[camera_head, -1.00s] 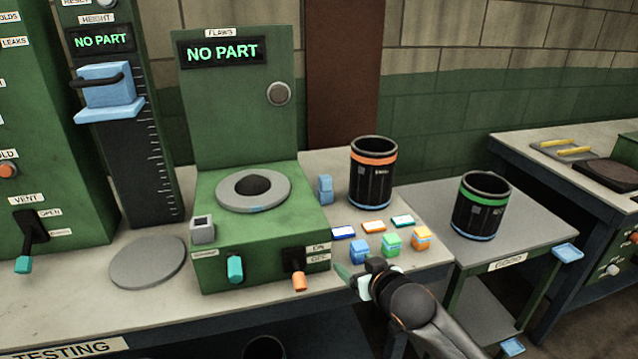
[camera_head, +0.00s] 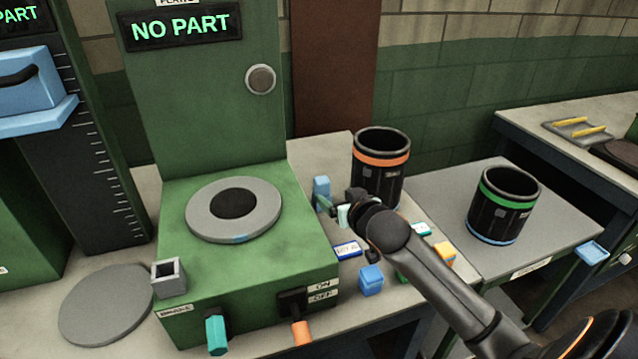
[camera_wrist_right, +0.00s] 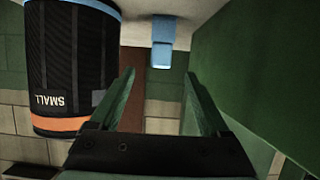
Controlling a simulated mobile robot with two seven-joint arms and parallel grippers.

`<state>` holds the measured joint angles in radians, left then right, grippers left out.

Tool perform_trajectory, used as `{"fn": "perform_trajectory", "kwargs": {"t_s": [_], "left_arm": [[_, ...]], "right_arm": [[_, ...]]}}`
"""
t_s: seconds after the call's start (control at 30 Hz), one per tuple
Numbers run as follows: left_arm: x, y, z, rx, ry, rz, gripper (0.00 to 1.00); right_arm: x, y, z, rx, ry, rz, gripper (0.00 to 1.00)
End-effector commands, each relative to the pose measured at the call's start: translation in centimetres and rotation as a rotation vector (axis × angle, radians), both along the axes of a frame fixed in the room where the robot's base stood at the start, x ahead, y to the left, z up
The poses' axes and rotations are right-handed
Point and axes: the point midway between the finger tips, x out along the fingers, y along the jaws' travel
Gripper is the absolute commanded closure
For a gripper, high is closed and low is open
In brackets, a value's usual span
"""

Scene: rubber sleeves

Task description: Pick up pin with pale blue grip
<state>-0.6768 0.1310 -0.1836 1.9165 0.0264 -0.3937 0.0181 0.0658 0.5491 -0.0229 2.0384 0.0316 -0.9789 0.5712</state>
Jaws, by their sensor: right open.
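The pale blue grip (camera_head: 321,187) stands upright on the table between the green tester and the orange-banded bin. It also shows in the right wrist view as a light blue block (camera_wrist_right: 163,54), upside down, ahead between the finger lines. No pin shaft can be made out. My right gripper (camera_head: 328,205) is open with nothing between its fingers, close in front of the blue grip. In the right wrist view my open fingers (camera_wrist_right: 161,90) have a gap between them and the grip. My left gripper is not in view.
The green tester (camera_head: 270,260) with its grey ring (camera_head: 205,222) is close on the left. The orange-banded bin (camera_head: 380,185) stands close on the right. A blue block (camera_head: 370,280) and small labelled tags lie in front. A green-banded bin (camera_head: 503,210) stands farther right.

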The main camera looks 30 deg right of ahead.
Motion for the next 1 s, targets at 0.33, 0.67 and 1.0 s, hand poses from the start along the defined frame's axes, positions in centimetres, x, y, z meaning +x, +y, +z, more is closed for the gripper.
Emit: {"fn": "perform_trajectory", "kwargs": {"t_s": [0.33, 0.67, 1.0], "left_arm": [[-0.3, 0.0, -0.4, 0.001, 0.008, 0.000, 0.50], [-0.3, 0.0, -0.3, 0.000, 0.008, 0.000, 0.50], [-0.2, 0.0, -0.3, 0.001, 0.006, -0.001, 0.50]], "right_arm": [[4.5, -1.1, -1.8, 0.000, 0.000, -0.001, 0.20], [6.5, -1.4, -2.4, -0.001, -0.001, -0.001, 0.20], [9.6, -2.1, -3.7, -0.001, 0.000, 0.000, 0.20]]}}
